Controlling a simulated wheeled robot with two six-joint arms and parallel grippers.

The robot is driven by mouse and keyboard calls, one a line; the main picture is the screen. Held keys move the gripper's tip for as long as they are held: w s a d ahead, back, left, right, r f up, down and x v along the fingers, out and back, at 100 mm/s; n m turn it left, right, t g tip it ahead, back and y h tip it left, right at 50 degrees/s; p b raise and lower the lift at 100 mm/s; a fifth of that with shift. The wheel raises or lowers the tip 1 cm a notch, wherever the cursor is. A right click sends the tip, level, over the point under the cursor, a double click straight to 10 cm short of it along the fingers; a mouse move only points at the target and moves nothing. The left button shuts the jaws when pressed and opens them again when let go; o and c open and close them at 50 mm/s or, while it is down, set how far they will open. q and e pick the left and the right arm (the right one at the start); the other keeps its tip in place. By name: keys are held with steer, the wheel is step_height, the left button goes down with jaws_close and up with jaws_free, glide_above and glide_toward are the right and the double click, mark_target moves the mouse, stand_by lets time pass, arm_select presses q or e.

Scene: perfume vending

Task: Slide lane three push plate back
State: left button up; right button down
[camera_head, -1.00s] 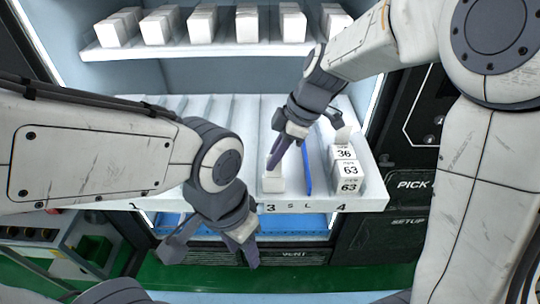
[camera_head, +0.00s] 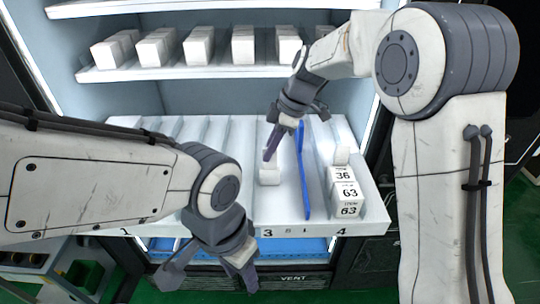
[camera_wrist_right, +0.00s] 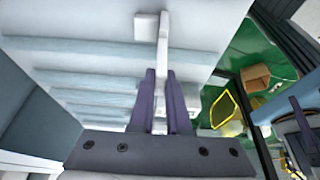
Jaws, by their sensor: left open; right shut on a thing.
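The lower white shelf (camera_head: 275,215) has numbered lanes, with "3" and "4" readable on its front edge. The white lane three push plate (camera_head: 269,173) stands in lane three, set back from the front edge. My right gripper (camera_head: 270,147) reaches down onto it from behind and above. In the right wrist view, the gripper's purple fingers (camera_wrist_right: 160,88) are shut on the white upright part of the push plate (camera_wrist_right: 163,45). My left gripper (camera_head: 208,268) is open and empty, in front of and below the shelf edge.
A blue strip (camera_head: 303,172) runs along the lane just right of the plate. Lane four holds several white boxes marked 36 and 63 (camera_head: 346,192). Upper shelf boxes (camera_head: 243,46) stand in rows behind. Lanes left of the plate look empty.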

steer(key=shift+s+a, duration=0.15)
steer(key=shift+a, duration=0.2)
steer(key=shift+d, duration=0.15)
steer(key=c, duration=0.9)
jaws_free()
steer(key=shift+d, duration=0.25)
steer(key=b+v, duration=0.2)
steer(key=v, duration=0.8)
steer(key=shift+d+r, duration=0.15)
steer(key=shift+r, duration=0.05)
